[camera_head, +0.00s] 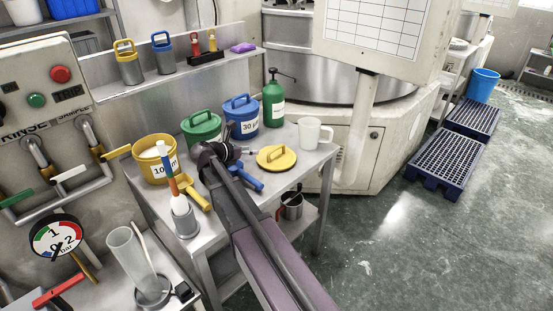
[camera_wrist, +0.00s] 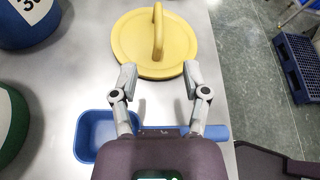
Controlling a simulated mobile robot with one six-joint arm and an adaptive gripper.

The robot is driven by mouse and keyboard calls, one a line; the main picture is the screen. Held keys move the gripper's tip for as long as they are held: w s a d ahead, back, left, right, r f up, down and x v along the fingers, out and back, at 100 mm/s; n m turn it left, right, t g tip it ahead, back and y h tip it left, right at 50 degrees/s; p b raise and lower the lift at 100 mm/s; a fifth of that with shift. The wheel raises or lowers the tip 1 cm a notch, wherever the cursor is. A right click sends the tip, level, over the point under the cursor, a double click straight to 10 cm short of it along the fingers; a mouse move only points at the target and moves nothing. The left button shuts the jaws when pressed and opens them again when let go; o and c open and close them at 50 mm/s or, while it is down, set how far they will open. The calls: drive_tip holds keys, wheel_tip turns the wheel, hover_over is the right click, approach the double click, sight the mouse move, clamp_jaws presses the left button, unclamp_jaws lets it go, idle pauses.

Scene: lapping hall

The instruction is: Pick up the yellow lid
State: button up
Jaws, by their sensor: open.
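The yellow lid (camera_head: 276,159) lies flat on the metal bench, a round disc with a raised bar handle across its top. In the wrist view the lid (camera_wrist: 140,47) is at the top centre, its handle standing up in the middle. My gripper (camera_wrist: 158,76) is open, its two fingertips apart and close to the lid's near edge, with nothing between them but the lid's rim and bench. I cannot tell whether they touch it. In the head view my arm covers part of the bench, and my gripper (camera_head: 240,151) is just left of the lid.
A blue scoop (camera_wrist: 95,138) lies under my gripper. A yellow bucket (camera_head: 155,160), green bucket (camera_head: 202,131) and blue bucket (camera_head: 241,117) stand left and behind. A green pump bottle (camera_head: 273,104) and white jug (camera_head: 312,132) stand behind the lid. The bench's right edge is near the lid.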

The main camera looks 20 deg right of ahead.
drive_tip(key=shift+d+f, duration=0.1)
drive_tip(key=b, duration=0.3)
approach(277, 148)
drive_tip(key=x, duration=0.4)
drive_tip(key=shift+w+f, duration=0.2)
drive_tip(key=shift+w+d+f, duration=0.1)
drive_tip(key=shift+d+f, duration=0.05)
drive_tip(key=shift+d, duration=0.4)
drive_tip(key=shift+b+x, duration=0.95)
drive_tip(key=shift+x, duration=1.05)
drive_tip(key=shift+w+d+f, duration=0.25)
drive_tip(key=shift+d, duration=0.25)
clamp_jaws()
